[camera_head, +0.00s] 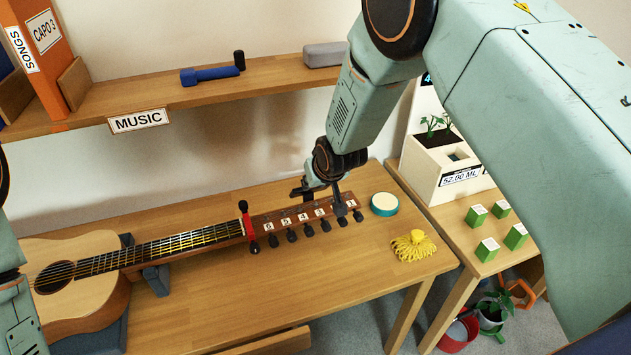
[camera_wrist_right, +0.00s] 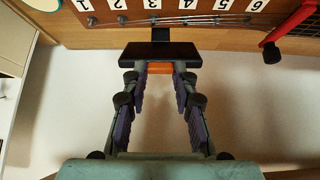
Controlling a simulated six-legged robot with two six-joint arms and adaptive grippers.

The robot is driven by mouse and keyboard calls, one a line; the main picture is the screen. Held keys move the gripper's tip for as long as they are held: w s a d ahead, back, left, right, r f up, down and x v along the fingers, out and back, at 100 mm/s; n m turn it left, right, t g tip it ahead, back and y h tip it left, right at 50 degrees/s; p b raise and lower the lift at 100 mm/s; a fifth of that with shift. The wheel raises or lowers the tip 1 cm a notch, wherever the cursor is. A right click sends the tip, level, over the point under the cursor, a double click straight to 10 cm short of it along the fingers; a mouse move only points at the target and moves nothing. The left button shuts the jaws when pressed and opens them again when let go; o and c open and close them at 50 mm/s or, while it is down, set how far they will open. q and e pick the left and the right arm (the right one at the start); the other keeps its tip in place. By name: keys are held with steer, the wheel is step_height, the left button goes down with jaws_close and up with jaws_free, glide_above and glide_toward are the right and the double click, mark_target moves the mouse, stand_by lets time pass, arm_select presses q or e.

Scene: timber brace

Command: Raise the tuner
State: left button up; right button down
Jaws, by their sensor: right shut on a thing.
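The tuner (camera_wrist_right: 160,55) is a black block with an orange part behind it. In the right wrist view, my right gripper (camera_wrist_right: 160,68) has its fingertips closed on the orange part. A black stub on the tuner reaches the edge of the guitar headstock (camera_wrist_right: 200,20), near number 3; whether it is clamped there I cannot tell. In the head view, my right gripper (camera_head: 322,190) is over the headstock (camera_head: 308,211), and the tuner is hard to separate from the dark fingers. The guitar (camera_head: 75,275) lies face up. My left gripper is out of view.
A red capo (camera_head: 246,228) is on the neck. A teal-rimmed disc (camera_head: 384,204) and a coiled yellow cord (camera_head: 413,246) lie right of the headstock. The shelf (camera_head: 190,93) runs behind. A planter box (camera_head: 440,165) and green blocks stand on the right table. Bare wood lies in front.

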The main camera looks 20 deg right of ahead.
steer(key=shift+w+r, duration=0.1)
steer(key=c, duration=1)
jaws_free()
steer(key=shift+c, duration=0.2)
steer(key=v, duration=1.2)
